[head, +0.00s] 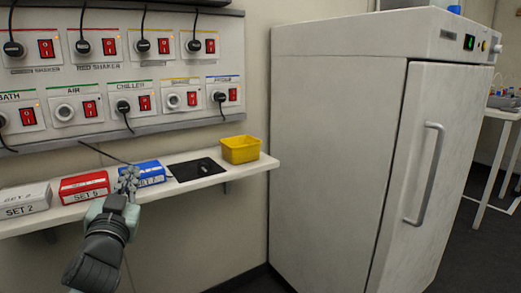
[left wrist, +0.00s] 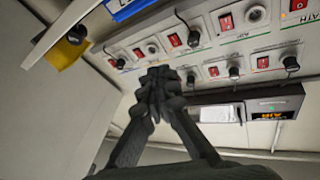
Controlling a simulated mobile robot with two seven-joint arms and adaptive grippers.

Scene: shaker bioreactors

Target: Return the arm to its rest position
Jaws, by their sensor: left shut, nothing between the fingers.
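My left gripper (head: 129,179) is in front of the narrow wall shelf (head: 228,175), over the blue box's left end in the head view. Its fingers are closed together with nothing between them. In the left wrist view the gripper (left wrist: 158,75) points toward the wall panel of sockets and red switches. The picture there is tilted. Whether the fingers touch the blue box (head: 150,172) cannot be told. My right gripper is in neither view.
On the shelf are a white box (head: 25,199), a red box (head: 84,186), a black mat (head: 195,170) and a yellow bin (head: 240,149). The socket panel (head: 120,78) with plugged cables hangs above. A tall white cabinet (head: 335,150) stands to the right.

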